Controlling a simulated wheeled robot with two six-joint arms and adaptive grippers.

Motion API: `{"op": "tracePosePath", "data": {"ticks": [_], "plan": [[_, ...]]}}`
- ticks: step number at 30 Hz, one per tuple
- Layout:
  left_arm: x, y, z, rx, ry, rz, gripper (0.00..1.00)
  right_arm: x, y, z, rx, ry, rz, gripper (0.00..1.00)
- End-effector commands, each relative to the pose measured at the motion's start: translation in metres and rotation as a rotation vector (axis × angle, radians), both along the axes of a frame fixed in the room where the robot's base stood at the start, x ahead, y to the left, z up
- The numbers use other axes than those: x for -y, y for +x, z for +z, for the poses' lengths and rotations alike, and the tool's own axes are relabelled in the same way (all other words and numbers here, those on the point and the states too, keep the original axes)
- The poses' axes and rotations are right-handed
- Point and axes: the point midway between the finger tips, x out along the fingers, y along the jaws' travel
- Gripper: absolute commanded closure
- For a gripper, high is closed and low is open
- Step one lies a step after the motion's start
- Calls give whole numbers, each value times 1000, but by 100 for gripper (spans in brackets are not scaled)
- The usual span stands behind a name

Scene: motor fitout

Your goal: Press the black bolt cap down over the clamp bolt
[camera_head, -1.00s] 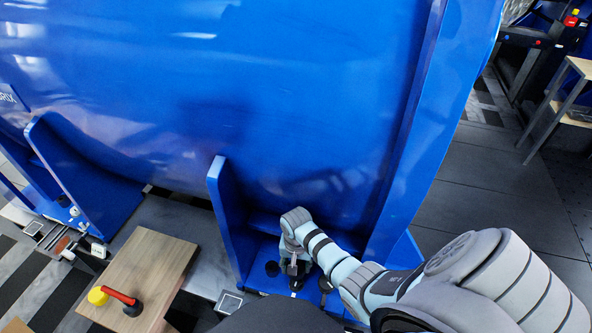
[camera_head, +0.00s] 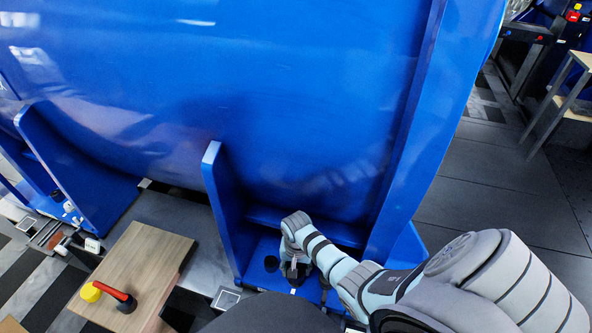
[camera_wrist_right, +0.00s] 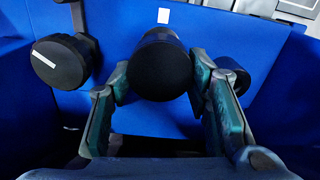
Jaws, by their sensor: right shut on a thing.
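My right gripper (camera_head: 296,270) reaches down beside the blue upright plate at the foot of the big blue housing. In the right wrist view its two fingers (camera_wrist_right: 160,95) are shut on the black bolt cap (camera_wrist_right: 162,68), a round dark cap between the fingertips. The cap is over the blue base; the clamp bolt under it is hidden, so I cannot tell whether they touch. Another black round cap (camera_wrist_right: 60,62) stands to the left of the held one, apart from the fingers; it also shows in the head view (camera_head: 271,263). My left gripper is out of view.
The blue housing (camera_head: 270,90) fills the space behind, with upright blue plates (camera_head: 222,205) on both sides of the gripper. Dark floor is open at right.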

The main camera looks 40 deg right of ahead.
Motion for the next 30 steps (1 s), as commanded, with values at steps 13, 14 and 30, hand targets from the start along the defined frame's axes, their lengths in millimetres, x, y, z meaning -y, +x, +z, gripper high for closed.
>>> {"op": "tracePosePath", "data": {"ticks": [13, 14, 30], "plan": [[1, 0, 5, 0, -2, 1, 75, 0, 0, 0, 0, 0, 0, 74], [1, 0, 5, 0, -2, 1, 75, 0, 0, 0, 0, 0, 0, 74], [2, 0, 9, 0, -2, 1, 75, 0, 0, 0, 0, 0, 0, 74]]}}
